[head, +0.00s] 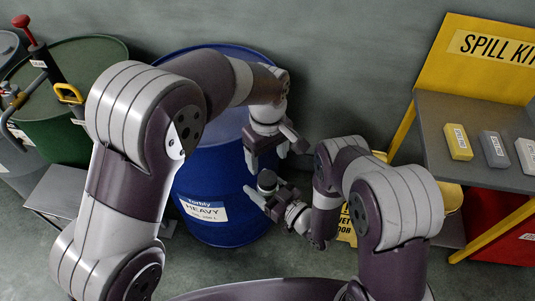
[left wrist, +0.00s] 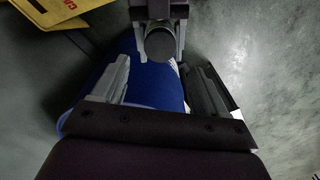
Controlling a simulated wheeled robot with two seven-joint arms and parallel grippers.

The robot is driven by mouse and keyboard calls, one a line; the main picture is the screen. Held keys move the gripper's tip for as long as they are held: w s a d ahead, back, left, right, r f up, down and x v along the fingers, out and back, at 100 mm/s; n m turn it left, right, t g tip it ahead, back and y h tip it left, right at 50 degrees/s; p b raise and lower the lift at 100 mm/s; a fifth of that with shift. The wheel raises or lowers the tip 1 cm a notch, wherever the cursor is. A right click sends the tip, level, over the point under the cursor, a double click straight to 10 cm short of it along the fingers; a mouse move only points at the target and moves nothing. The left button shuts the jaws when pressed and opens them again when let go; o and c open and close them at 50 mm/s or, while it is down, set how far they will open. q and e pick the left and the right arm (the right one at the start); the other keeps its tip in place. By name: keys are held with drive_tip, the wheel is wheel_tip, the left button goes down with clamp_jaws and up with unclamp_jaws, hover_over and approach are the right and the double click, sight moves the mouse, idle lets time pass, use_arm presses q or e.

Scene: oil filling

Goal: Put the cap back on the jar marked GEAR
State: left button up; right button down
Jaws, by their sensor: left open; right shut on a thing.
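My left gripper (head: 274,156) points down in front of the blue drum, with its fingers apart and nothing between them. My right gripper (head: 266,190) is just below it, shut on a small dark round thing (head: 267,180). In the left wrist view this thing (left wrist: 160,44) shows as a dark disc, beyond and roughly centred between my left fingers (left wrist: 163,68), apart from them. I cannot tell whether it is the jar or its cap. No GEAR marking is readable, and I make out no separate jar or cap.
A blue drum (head: 205,172) labelled HEAVY stands behind the grippers. A green drum (head: 65,93) with a red-handled pump (head: 36,55) stands at the left. A SPILL KIT stand (head: 472,125) at the right bears a yellow, a grey and a white block. Grey floor shows between them.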

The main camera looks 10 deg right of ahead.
sight(268, 177)
use_arm(q)
drive_tip(key=shift+f, duration=4.05)
drive_tip(key=c, duration=1.1)
drive_tip(key=m, duration=0.7)
drive_tip(key=shift+m, duration=0.4)
drive_tip(key=m, duration=0.8)
